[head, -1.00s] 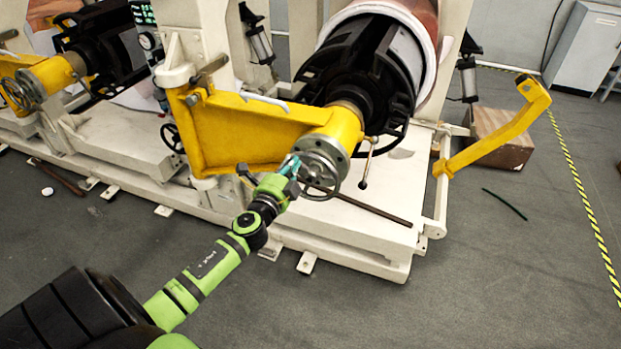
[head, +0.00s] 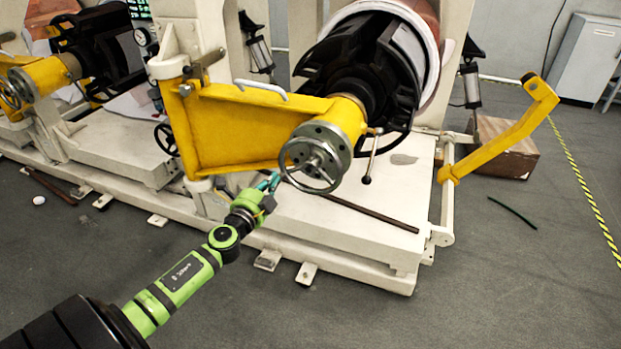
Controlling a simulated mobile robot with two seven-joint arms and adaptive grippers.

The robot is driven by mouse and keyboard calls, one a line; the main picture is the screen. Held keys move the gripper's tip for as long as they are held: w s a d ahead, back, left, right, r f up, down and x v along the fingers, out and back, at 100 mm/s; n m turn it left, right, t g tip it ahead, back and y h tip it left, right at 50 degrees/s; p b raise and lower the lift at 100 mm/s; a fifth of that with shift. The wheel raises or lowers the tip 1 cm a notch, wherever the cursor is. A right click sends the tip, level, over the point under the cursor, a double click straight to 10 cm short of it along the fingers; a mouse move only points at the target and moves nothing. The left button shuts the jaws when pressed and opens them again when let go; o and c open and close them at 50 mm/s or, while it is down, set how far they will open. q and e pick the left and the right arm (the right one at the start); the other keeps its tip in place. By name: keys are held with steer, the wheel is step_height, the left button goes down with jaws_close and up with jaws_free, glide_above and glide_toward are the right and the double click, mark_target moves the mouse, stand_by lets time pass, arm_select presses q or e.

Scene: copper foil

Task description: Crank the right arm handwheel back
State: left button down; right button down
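The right arm handwheel (head: 313,165) is a grey metal wheel on the end of the yellow machine arm (head: 240,130). Its rim and hub show fully in the head view. My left gripper (head: 270,182) is just below and left of the wheel, apart from its rim as far as I can see. Its teal fingers are small here, and I cannot tell whether they are open or shut. My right gripper is not in view.
A thin lever with a ball end (head: 370,160) hangs right of the wheel. A dark rod (head: 355,208) lies on the cream machine base (head: 340,245). A bent yellow arm (head: 500,135) stands at right. The grey floor in front is clear.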

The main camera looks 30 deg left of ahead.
mark_target(286, 144)
arm_select(q)
steer(key=d+f+b, duration=0.3)
steer(key=d+f, duration=0.3)
steer(key=f, duration=0.1)
steer(key=w+d+r+p, duration=0.2)
steer(key=d+r+p, duration=0.1)
steer(key=d+p, duration=0.3)
steer(key=w+d+r+p, duration=0.2)
steer(key=d+r+p, duration=0.2)
steer(key=r+p, duration=0.3)
steer(key=a+r+p, duration=0.1)
steer(key=a+r, duration=0.1)
steer(key=s+a+r+p, duration=0.1)
steer(key=a+r, duration=0.2)
steer(key=s+a+r+p, duration=0.1)
steer(key=a+r, duration=0.1)
steer(key=a, duration=0.1)
steer(key=shift+a+r, duration=0.15)
steer(key=shift+r, duration=0.15)
steer(key=a, duration=0.1)
steer(key=a+f+b, duration=0.1)
steer(key=a, duration=0.1)
steer(key=s+a+b, duration=0.1)
steer(key=shift+s+a+f, duration=0.1)
steer(key=shift+a+f, duration=0.2)
steer(key=shift+f, duration=0.05)
steer(key=shift+s+a+f+b, duration=0.15)
steer(key=shift+a+f+b, duration=0.25)
steer(key=shift+a+b, duration=0.3)
